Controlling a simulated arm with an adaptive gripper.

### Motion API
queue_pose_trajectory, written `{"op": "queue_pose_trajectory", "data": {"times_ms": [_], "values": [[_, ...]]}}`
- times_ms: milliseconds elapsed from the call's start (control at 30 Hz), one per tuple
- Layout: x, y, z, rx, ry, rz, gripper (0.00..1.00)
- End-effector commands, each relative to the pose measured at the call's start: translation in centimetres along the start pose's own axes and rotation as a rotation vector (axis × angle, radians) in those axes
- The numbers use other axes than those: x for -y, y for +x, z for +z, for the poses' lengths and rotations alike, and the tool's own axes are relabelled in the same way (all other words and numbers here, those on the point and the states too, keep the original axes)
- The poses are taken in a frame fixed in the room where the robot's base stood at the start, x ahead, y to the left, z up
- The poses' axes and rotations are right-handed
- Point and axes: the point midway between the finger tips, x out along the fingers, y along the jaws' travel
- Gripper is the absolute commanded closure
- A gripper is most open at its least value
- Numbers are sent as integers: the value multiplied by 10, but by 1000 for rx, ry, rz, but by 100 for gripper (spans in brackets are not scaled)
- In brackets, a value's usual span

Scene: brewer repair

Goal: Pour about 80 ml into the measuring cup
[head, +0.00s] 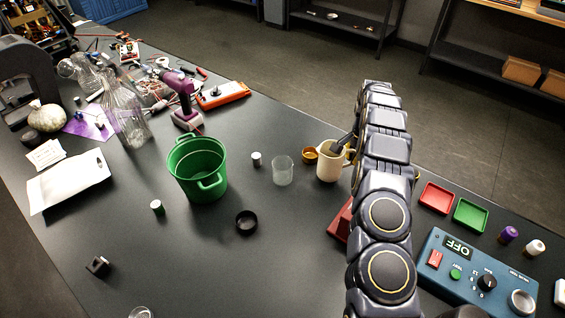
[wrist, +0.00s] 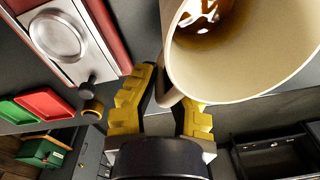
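A cream jug (head: 328,168) stands upright or nearly so right of the middle in the head view. Its wide mouth and inner wall (wrist: 245,70) fill the upper right of the wrist view, with a patch of brown and white inside. My gripper (wrist: 165,105) is at the jug's handle, its yellow fingers on either side of it. Whether they press on the handle is unclear. In the head view my arm hides most of the gripper. A clear glass cup (head: 283,170), likely the measuring cup, stands left of the jug. I cannot make out its markings or contents.
A small orange-brown cup (head: 310,155) sits between glass and jug. A white-topped cylinder (head: 256,159), black ring (head: 246,222) and green bucket (head: 197,170) are further left. Red (head: 435,198) and green (head: 470,214) trays and a blue control box (head: 470,275) lie right of my arm.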

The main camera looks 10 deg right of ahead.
Motion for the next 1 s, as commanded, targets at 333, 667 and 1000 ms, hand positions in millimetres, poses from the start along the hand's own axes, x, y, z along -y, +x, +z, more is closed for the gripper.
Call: {"op": "queue_pose_trajectory", "data": {"times_ms": [333,667,1000], "values": [[4,-6,4,-49,16,26,100],[11,-23,16,-213,13,110,100],[21,-37,33,-392,7,201,100]]}}
